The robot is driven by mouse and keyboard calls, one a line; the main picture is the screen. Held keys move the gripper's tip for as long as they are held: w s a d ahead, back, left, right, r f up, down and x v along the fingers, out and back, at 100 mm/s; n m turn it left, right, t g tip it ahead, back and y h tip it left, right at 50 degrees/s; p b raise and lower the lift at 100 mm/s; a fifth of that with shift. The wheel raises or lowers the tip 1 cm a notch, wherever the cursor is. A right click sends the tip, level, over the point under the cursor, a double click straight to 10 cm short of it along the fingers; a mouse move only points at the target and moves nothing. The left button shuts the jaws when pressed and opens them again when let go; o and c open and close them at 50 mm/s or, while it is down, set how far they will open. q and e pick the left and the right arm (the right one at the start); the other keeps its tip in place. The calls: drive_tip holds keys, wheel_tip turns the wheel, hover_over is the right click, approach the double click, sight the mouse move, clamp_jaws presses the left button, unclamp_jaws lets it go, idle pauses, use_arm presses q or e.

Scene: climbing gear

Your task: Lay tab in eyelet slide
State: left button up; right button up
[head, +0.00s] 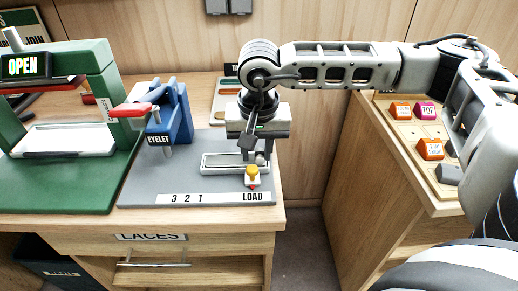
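The eyelet slide (218,162) is a silver rail on the grey base of the blue eyelet press (172,112). At its right end, by the LOAD label, is a small pale block with a yellow knob (252,171). My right gripper (257,157) points down just above and behind this right end. Its fingers are small and dark here, and I cannot tell whether they are open or shut. I cannot make out a tab; it may be hidden at the fingers. My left gripper is not in view.
A green press (100,92) with an OPEN sign stands at the left. A red lever (136,107) sticks out from the blue press. A board (225,108) lies behind. A gap separates this bench from the right cabinet, which holds a tray (406,135) of coloured blocks.

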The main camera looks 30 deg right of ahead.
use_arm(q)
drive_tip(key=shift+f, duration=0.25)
use_arm(e)
drive_tip(key=shift+s+d+f, duration=0.3)
drive_tip(key=shift+s+f, duration=0.1)
drive_tip(key=shift+f, duration=0.2)
drive_tip(key=shift+r, duration=0.2)
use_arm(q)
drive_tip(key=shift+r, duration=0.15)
use_arm(e)
wheel_tip(320, 180, up, 13)
drive_tip(key=shift+s+a, duration=0.4)
